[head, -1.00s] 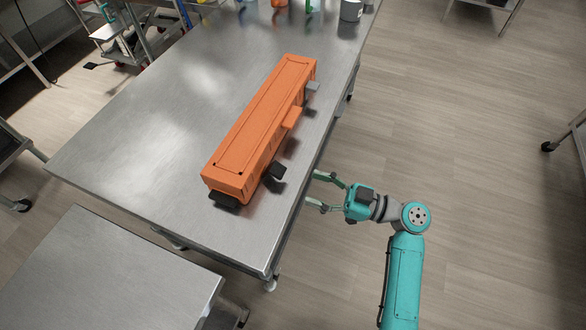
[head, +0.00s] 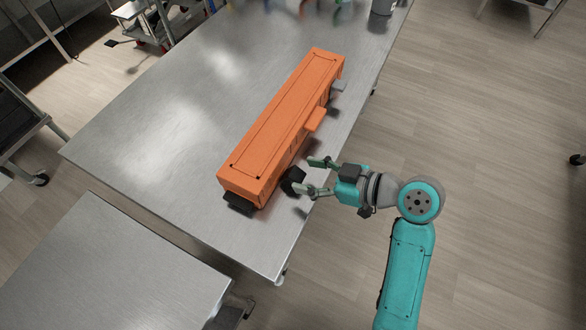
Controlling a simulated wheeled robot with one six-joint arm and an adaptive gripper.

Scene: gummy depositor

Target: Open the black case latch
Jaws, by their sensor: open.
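A long orange case (head: 278,125) lies on the steel table, running from lower left to upper right. On its right long side, a black latch (head: 292,180) sticks out near the front end.
The steel table (head: 160,130) is clear to the left of the case. A lower steel table (head: 105,265) stands at the front left. A grey container (head: 381,6) and several colourful items stand at the table's far end. Open floor lies to the right.

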